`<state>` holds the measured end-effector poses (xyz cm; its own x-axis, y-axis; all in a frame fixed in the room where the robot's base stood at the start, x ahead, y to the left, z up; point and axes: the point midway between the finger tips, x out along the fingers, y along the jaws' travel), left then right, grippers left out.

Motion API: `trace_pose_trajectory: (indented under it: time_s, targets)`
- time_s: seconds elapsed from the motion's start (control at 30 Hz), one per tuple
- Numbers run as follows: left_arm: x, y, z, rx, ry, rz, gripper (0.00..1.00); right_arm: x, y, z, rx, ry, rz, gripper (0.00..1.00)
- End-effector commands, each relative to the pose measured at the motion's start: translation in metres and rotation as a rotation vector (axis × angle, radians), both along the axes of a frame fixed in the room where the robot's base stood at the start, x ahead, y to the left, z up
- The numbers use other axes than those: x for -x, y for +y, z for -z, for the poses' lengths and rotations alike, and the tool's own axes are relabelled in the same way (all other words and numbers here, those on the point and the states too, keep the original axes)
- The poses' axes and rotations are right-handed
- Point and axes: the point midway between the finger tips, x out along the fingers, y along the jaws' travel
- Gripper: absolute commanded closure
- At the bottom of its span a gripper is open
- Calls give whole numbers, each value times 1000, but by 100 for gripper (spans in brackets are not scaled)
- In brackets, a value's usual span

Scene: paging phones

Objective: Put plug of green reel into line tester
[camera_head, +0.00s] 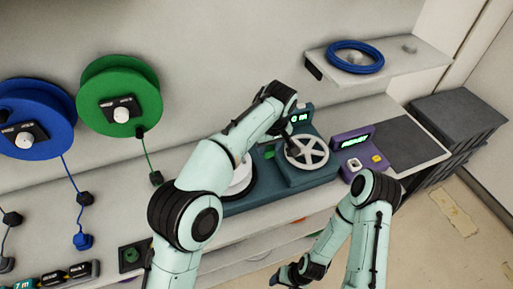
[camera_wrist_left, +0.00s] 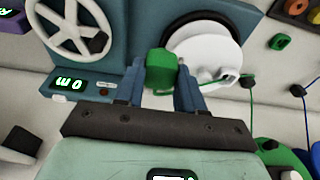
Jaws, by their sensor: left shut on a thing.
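The green reel (camera_head: 118,95) hangs on the wall. My left gripper (camera_wrist_left: 163,72) is shut on a green block (camera_wrist_left: 159,66) at the teal winding machine (camera_head: 294,177). Its fingers are hidden behind the wrist in the head view. I cannot tell for sure which device is the line tester; a small dark box with a green socket (camera_head: 130,255) sits at lower left. My right gripper (camera_head: 291,273) is low, apart from the bench; its fingers are unclear.
A blue reel (camera_head: 30,118) hangs left of the green one, with a cord and blue plug (camera_head: 83,241). A purple box (camera_head: 360,150) with a lit display stands right of the machine. A shelf (camera_head: 395,66) holds a blue coil (camera_head: 355,57).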

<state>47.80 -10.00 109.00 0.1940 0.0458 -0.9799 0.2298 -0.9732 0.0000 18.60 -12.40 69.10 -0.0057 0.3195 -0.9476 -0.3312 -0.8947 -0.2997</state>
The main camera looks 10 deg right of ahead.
Motion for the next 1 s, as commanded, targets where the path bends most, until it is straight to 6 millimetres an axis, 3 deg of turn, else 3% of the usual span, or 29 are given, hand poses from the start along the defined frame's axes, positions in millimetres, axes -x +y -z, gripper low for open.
trace_pose_trajectory:
  time_s: [0.5, 1.0]
  targets:
    - [-9, -55, 0, 1, -1, -1, 84, 0, 0, 0, 0, 0, 0, 32]
    - [-9, -57, 0, 0, 1, 0, 84, 0, 0, 0, 0, 0, 0, 32]
